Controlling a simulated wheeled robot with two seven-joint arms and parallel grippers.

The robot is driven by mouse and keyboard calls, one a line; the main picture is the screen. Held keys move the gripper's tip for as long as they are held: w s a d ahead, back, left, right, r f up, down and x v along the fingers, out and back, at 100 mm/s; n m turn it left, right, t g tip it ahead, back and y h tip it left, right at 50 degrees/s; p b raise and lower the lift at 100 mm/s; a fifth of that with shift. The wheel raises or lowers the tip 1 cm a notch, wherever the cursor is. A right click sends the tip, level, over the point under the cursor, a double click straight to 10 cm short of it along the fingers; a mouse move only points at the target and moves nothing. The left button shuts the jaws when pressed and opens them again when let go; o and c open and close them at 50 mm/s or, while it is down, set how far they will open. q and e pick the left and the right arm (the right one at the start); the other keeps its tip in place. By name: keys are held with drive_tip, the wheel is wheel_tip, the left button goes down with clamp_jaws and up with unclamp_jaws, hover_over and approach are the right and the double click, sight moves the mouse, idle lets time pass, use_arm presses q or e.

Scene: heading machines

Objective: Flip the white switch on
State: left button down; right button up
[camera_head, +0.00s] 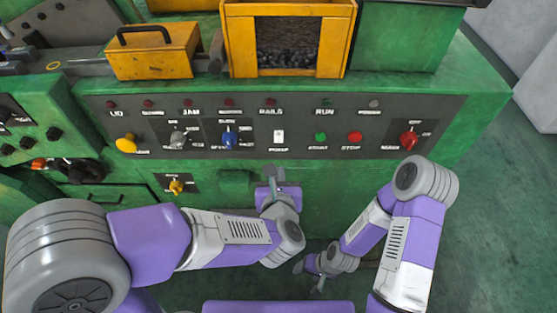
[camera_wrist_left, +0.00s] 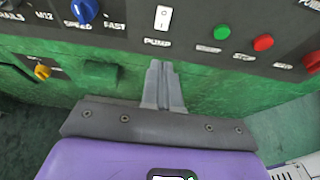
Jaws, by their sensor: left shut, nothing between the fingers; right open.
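The white switch (camera_head: 279,137) is a small upright rocker on the dark control panel, above the label PUMP. In the left wrist view the white switch (camera_wrist_left: 163,18) shows near the top, with small marks on its face. My left gripper (camera_head: 276,174) is just below the panel, under the switch. In the left wrist view my left gripper (camera_wrist_left: 161,66) has its fingers together and empty, pointing up toward the switch, with a gap between them. My right gripper (camera_head: 309,275) is low in front of the machine, open and far from the switch.
A blue knob (camera_head: 229,138) is left of the switch; a green button (camera_head: 321,137) and red button (camera_head: 355,137) are to its right. A red knob (camera_head: 409,138) is farther right. A yellow knob (camera_head: 176,186) and a green block (camera_head: 235,181) sit below the panel.

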sight(279, 142)
use_arm(q)
drive_tip(key=x, duration=0.4)
drive_tip(key=b+x, duration=0.1)
drive_tip(key=x, duration=0.3)
drive_tip(key=r+x, duration=0.1)
drive_tip(key=x, duration=0.3)
drive_tip(key=shift+w+f, duration=0.1)
drive_tip(key=shift+w, duration=0.65)
